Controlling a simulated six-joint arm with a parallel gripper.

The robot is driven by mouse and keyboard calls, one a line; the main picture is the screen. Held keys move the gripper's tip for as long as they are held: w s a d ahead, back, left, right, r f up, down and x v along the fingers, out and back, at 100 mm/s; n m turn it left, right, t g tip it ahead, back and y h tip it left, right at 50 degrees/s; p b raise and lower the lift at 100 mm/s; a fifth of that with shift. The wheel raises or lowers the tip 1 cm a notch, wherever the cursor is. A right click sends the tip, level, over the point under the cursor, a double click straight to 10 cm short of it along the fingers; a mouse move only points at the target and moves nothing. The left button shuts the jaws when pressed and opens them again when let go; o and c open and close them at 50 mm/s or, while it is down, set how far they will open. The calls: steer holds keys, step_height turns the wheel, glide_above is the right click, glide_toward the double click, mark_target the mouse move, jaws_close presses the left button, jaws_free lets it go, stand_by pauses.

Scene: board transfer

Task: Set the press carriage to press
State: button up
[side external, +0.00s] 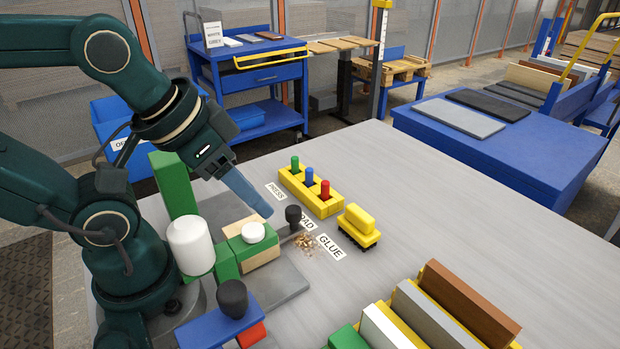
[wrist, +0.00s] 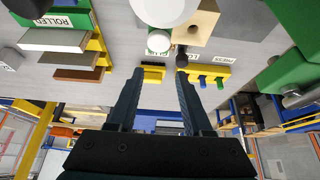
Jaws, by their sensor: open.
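The press carriage (side external: 262,256), a wooden block with green parts and a white disc on top, sits on a grey plate. Its black knob (side external: 292,214) stands beside the LOAD label (side external: 305,222), partly covering it. The PRESS label (side external: 275,191) lies farther back and the GLUE label (side external: 330,247) nearer. The green press post (side external: 174,184) rises behind the carriage. My gripper (side external: 266,210) is above the carriage, its fingertips just left of the knob in the side view. In the wrist view my gripper (wrist: 160,72) is open with nothing between its fingers; the knob (wrist: 181,60) appears beyond them.
A yellow rack (side external: 312,192) with green, blue and red pegs stands past the labels. A yellow brush (side external: 358,227) and wood chips (side external: 307,243) lie nearby. A white cylinder (side external: 190,246) stands left; a board rack (side external: 430,310) is at front right. The table's right side is clear.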

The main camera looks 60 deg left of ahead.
steer(key=shift+o, duration=1.3)
steer(key=shift+r, duration=0.2)
steer(key=w+r+g, duration=0.1)
steer(key=w, duration=0.2)
steer(key=n+g, duration=0.3)
steer(key=g, duration=0.1)
glide_above(293, 209)
steer(key=f, duration=0.6)
steer(key=shift+w+d+f, duration=0.1)
steer(key=shift+w+f, duration=0.05)
steer(key=shift+w, duration=0.05)
steer(key=shift+s+f+g, duration=0.15)
steer(key=shift+f+g, duration=0.15)
steer(key=shift+f, duration=2.7)
jaws_close()
